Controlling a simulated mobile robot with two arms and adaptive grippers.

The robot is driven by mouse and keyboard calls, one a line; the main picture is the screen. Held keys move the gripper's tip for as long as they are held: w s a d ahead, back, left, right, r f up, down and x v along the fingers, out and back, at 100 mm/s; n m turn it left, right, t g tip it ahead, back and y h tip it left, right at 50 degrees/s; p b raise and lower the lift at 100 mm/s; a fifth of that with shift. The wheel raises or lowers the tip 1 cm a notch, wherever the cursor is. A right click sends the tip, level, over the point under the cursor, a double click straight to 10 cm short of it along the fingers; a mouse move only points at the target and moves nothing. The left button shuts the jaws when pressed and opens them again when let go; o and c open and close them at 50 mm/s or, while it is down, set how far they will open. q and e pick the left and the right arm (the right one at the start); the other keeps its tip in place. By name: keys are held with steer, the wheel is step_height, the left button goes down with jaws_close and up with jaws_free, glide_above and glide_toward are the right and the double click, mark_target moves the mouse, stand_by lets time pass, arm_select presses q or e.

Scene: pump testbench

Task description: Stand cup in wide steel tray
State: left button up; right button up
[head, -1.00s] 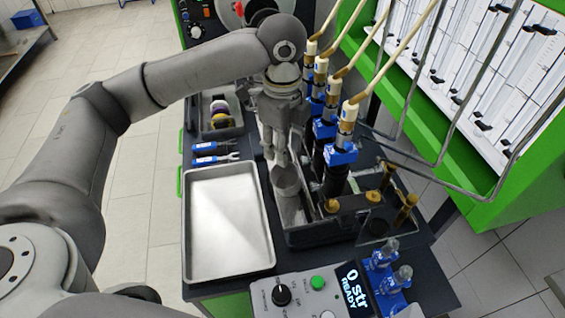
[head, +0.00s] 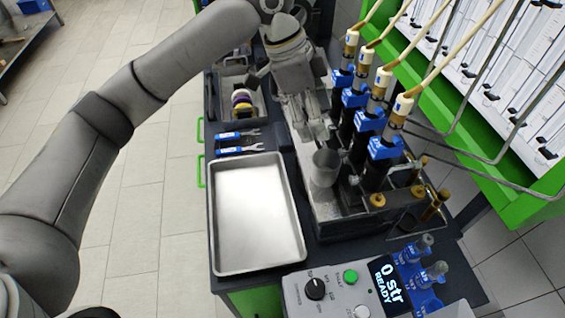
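The grey metal cup (head: 325,168) is upright over the dark strip between the wide steel tray and the row of pump fittings. The wide steel tray (head: 299,240) lies to the left of the cup on the bench, bright and empty. My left gripper (head: 319,137) points down at the cup, its fingertips at or just above the cup's rim. I cannot tell whether the fingers grip the cup or stand apart from it. The cup's base and what it rests on are unclear. My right gripper is not in view.
Several blue-clamped fittings (head: 386,147) with hoses stand close to the right of the cup. Two blue-handled tools (head: 238,149) lie behind the tray. A control box (head: 335,290) stands in front. A tray with coloured rolls (head: 241,98) is at the back.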

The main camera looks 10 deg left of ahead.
arm_select(q)
steer(key=f, duration=0.1)
steer(key=p, duration=0.2)
glide_toward(326, 166)
steer(key=s, duration=0.1)
steer(key=s+d, duration=0.1)
steer(key=shift+s+f, duration=0.3)
steer(key=shift+f, duration=0.05)
steer(key=shift+d+f, duration=0.3)
steer(key=shift+f, duration=0.2)
steer(key=p+x, duration=0.1)
steer(key=x, duration=0.3)
steer(key=shift+d+f+p, duration=0.15)
steer(key=shift+f+p, duration=0.2)
steer(key=shift+w+f, duration=0.1)
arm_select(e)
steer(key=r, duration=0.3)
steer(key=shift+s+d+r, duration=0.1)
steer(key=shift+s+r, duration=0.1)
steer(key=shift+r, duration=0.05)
arm_select(q)
steer(key=shift+c, duration=0.3)
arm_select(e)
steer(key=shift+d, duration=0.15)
arm_select(q)
steer(key=c, duration=0.9)
steer(key=shift+o, duration=0.2)
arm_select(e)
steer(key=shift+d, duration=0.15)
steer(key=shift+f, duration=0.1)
